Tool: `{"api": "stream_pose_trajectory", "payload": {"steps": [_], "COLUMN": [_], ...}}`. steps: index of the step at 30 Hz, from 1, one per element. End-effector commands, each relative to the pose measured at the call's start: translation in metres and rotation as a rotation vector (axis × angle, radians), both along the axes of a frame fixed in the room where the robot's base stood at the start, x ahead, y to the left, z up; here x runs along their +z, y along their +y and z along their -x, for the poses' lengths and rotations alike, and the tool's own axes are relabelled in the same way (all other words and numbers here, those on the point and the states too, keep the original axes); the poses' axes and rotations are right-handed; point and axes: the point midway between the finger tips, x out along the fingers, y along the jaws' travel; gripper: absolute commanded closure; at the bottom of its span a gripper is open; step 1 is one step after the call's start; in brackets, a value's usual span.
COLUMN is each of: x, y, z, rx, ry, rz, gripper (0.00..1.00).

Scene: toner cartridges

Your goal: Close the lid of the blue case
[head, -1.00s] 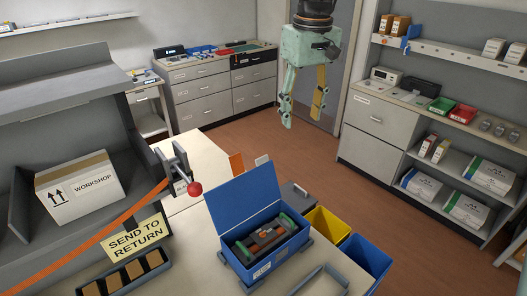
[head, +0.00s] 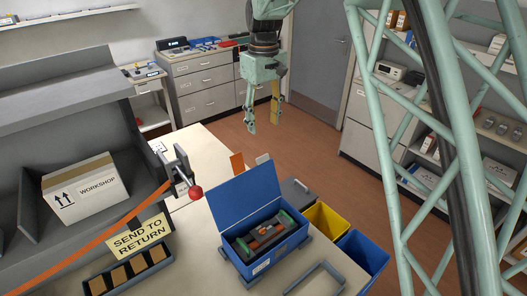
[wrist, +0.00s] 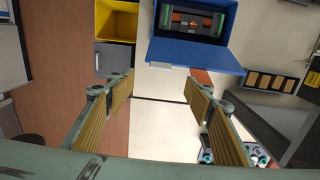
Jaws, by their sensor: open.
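The blue case (head: 262,265) stands on the pale table with its lid (head: 245,196) raised, leaning back from the opening. Inside lies a dark toner cartridge (head: 262,238) with orange-brown parts and green ends. In the wrist view the case lid (wrist: 196,55) is at the top centre, with the cartridge (wrist: 192,22) behind it. My gripper (head: 262,116) hangs above and beyond the case in the head view, fingers pointing down, apart from the lid. Its fingers also show in the wrist view (wrist: 160,95), spread wide with nothing between them.
A red-knobbed lever (head: 195,192) stands left of the lid. A yellow bin (head: 326,224) and a blue bin (head: 363,258) are right of the case. A grey frame (head: 316,280) lies in front. A workshop box (head: 85,187) sits on the left shelf. Table behind the lid is partly bare.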

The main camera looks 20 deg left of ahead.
Motion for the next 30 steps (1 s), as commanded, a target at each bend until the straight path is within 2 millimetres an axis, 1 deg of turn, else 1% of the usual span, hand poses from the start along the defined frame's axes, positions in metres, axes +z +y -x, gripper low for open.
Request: {"api": "stream_pose_trajectory", "payload": {"steps": [5, 20, 26, 30], "x": [-0.004, -0.008, -0.020, -0.034], "y": [0.007, 0.007, 0.006, 0.006], "z": [-0.002, -0.001, -0.001, -0.001], "rx": [0.010, 0.010, 0.010, 0.010], "ry": [0.003, 0.004, 0.004, 0.005], "rz": [0.002, 0.002, 0.003, 0.004], "gripper": [0.52, 0.52, 0.52, 0.52]}}
